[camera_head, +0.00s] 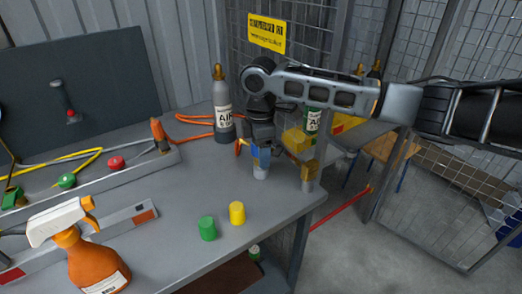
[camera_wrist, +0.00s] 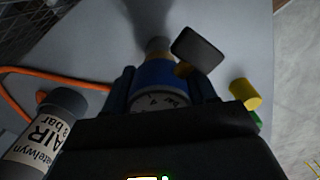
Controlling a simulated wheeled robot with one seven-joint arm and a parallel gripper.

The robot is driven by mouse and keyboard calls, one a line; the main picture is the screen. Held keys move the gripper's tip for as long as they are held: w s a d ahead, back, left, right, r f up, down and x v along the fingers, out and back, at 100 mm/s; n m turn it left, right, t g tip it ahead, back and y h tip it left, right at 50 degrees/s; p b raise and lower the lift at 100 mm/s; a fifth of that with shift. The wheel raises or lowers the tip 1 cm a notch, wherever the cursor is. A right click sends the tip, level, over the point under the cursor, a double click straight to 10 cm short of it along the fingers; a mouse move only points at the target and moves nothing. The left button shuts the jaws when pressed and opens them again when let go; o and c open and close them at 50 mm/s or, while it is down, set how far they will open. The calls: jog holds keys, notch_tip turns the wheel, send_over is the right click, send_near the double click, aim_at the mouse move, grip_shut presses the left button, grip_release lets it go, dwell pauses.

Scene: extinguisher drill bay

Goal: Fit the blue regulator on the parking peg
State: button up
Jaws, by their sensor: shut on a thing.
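The blue regulator (camera_head: 261,158) is held upright at the back right of the grey bench, with a pale bowl at its lower end. My gripper (camera_head: 257,144) is shut on it from above. In the wrist view, the blue regulator (camera_wrist: 155,73) sits between the dark fingers of my gripper (camera_wrist: 165,87), its round dial partly hidden by the gripper body. A dark flat plate (camera_wrist: 198,50) shows beside the regulator; I cannot tell what it belongs to. I cannot pick out the parking peg with certainty, or tell whether the regulator touches the bench.
A grey AIR cylinder (camera_head: 222,110) stands left of my gripper, with an orange hose (camera_head: 190,119) beside it. Green (camera_head: 207,228) and yellow (camera_head: 237,213) cylinders stand near the front edge. A spray bottle (camera_head: 95,262) is at front left. A brass-coloured post (camera_head: 308,180) stands near the right edge.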

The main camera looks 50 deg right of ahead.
jog(key=shift+f+b, duration=0.35)
jog(key=shift+f, duration=0.45)
dwell(0.5)
jog(key=o, duration=1.2)
jog(key=shift+o, duration=0.2)
jog(key=shift+r, duration=3.95)
